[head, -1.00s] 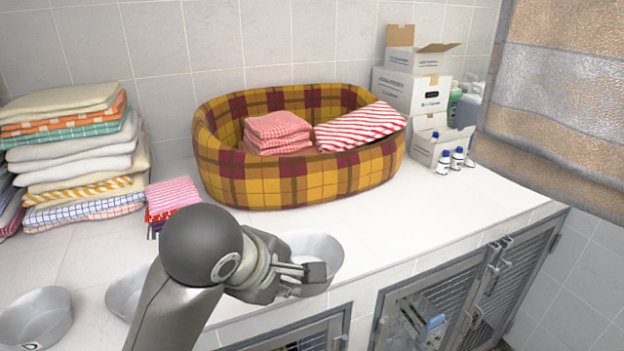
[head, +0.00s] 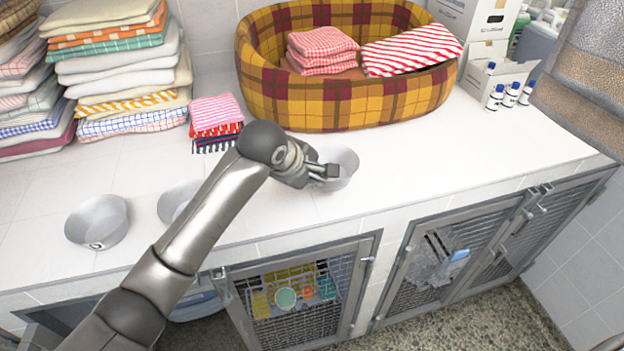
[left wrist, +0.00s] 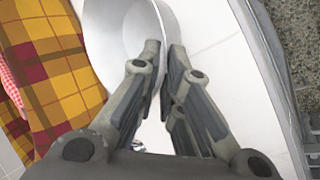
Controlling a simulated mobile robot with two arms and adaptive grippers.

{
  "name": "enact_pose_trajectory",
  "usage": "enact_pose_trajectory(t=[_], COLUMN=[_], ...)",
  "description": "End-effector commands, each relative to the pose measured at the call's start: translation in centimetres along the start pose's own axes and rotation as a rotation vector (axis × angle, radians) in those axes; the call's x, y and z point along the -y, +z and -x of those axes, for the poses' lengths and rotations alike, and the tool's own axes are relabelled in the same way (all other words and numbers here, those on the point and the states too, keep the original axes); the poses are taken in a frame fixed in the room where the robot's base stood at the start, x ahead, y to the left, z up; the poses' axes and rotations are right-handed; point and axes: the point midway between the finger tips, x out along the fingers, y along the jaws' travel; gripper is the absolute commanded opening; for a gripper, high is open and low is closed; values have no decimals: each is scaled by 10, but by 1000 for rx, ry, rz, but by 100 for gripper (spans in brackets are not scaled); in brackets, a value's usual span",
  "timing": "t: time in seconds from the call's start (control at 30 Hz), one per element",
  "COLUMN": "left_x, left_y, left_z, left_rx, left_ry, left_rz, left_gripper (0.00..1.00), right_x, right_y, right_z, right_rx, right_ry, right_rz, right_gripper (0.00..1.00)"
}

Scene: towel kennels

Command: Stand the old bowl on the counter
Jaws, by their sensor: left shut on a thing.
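A shallow grey bowl (head: 345,160) is at the counter (head: 420,170) in front of the plaid bed. I cannot tell whether its base touches the top. My left gripper (head: 329,171) is shut on its near wall. The left wrist view shows the fingers (left wrist: 165,60) pinching the wall of the pale bowl (left wrist: 118,28). Two more grey bowls stand on the counter to the left: one with a dark mark on its front (head: 98,225), and one partly hidden behind my left arm (head: 174,200). My right gripper is not in view.
The plaid bed (head: 300,105) holds folded towels. Towel stacks (head: 115,70) stand at the left, with a small pile (head: 215,117) beside the bed. White bottles (head: 510,95) and boxes are at the back right. Mesh kennel doors (head: 300,295) lie below the edge. Counter right of the bowl is clear.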

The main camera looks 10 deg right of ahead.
Motion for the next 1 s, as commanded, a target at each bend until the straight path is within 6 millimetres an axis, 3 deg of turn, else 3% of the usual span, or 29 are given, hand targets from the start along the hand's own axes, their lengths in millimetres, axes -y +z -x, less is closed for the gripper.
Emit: enact_pose_trajectory(t=[0.2, 0.4, 0.67, 0.7, 0.83, 1.0], left_x=[1, 16, 20, 21, 21, 20], left_y=[-7, -6, -5, -5, -5, -5], left_z=[-14, -32, -37, -38, -38, -37], left_rx=[-1, 0, 1, 1, 1, 1], left_ry=[0, 0, 2, 0, 0, 0], left_rz=[-1, -1, -1, -1, -1, -1], left_gripper=[0, 0, 0, 11, 28, 29], right_x=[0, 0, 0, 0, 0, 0], right_y=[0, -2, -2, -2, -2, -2], right_z=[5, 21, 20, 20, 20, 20], right_rx=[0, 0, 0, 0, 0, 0], right_ry=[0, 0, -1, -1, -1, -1], right_rz=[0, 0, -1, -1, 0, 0], right_gripper=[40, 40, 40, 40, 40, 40])
